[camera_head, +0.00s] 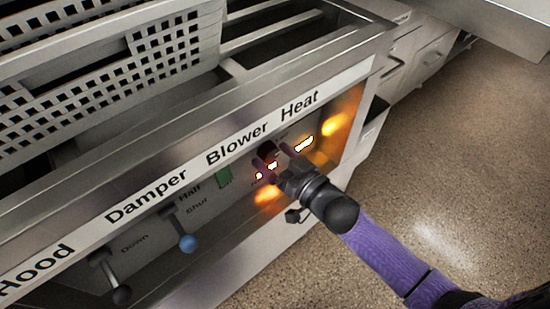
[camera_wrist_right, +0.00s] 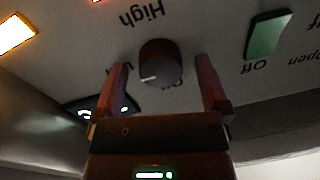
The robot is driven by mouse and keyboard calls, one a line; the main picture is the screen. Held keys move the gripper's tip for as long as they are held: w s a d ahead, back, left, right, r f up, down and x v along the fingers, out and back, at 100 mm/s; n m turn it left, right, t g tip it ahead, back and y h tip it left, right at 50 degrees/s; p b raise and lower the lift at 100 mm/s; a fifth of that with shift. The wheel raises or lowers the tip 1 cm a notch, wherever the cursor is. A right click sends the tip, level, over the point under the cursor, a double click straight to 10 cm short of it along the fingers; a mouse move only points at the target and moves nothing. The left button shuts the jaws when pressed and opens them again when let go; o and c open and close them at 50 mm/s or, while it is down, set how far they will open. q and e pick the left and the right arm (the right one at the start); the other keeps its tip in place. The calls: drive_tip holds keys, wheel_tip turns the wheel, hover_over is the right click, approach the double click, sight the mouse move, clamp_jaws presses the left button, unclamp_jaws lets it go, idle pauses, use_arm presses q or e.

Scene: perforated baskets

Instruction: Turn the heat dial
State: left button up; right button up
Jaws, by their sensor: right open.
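The heat dial (camera_wrist_right: 160,64) is a dark round knob with a pale pointer mark, on the panel under the word "Heat". In the right wrist view it sits between the two open fingers of my right gripper (camera_wrist_right: 165,85), with a gap on each side. "High" is printed by it, and other lettering is partly hidden. In the head view my right gripper (camera_head: 272,158) reaches the panel from the lower right, and its fingers lie around the dark dial (camera_head: 267,149). My left gripper is not in view.
A green blower switch (camera_head: 224,177) is left of the dial and also shows in the right wrist view (camera_wrist_right: 267,36). A blue-knobbed lever (camera_head: 188,242) and a black-knobbed lever (camera_head: 121,294) are farther left. Lit orange indicators (camera_head: 304,144) flank the dial. Perforated baskets (camera_head: 120,75) sit above.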

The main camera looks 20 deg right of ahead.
drive_tip(key=shift+c, duration=0.7)
drive_tip(key=c, duration=0.5)
clamp_jaws()
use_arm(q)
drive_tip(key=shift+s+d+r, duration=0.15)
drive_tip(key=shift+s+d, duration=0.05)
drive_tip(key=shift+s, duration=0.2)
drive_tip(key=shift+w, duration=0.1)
